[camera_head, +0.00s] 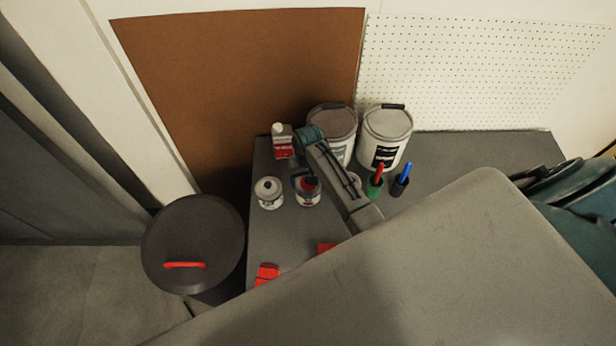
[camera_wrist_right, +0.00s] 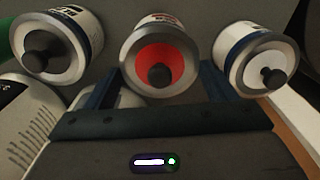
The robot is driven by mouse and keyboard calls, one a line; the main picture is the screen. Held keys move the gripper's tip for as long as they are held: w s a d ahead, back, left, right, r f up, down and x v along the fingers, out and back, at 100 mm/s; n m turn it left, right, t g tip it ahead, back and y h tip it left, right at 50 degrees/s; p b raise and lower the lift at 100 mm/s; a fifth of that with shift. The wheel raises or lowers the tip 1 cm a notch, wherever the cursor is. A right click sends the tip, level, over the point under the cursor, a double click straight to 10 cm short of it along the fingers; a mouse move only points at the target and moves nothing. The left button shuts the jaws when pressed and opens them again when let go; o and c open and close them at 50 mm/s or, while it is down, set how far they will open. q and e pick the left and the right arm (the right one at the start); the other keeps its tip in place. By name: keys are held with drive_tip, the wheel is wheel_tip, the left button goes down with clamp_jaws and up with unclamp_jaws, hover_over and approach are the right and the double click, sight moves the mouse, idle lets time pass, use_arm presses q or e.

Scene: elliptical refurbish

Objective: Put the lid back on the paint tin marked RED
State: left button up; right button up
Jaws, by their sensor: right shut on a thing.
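A small white tin (camera_head: 307,197) with a red patch on its top stands near the table's left side. In the right wrist view it is the middle tin (camera_wrist_right: 143,38), its body behind a red lid (camera_wrist_right: 143,58) with a grey rim and a dark knob. My right gripper (camera_head: 306,181) comes down over this tin in the head view. In the wrist view its two fingers flank the lid at the rim, shut on it. The lid lines up with the tin; whether it is fully seated I cannot tell. My left gripper is not in view.
A white tin (camera_head: 269,193) stands close to the left. A green holder (camera_head: 374,188) and a dark holder (camera_head: 398,188) stand to the right. Two large pails (camera_head: 387,137) and a red-and-white container (camera_head: 283,148) are behind. Red pieces (camera_head: 266,273) lie at the front.

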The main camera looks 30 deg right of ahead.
idle(0.4)
drive_tip(key=o, duration=1)
drive_tip(key=shift+c, duration=0.2)
drive_tip(key=shift+r, duration=3.5)
drive_tip(key=shift+c, duration=0.4)
clamp_jaws()
drive_tip(key=shift+f, duration=0.15)
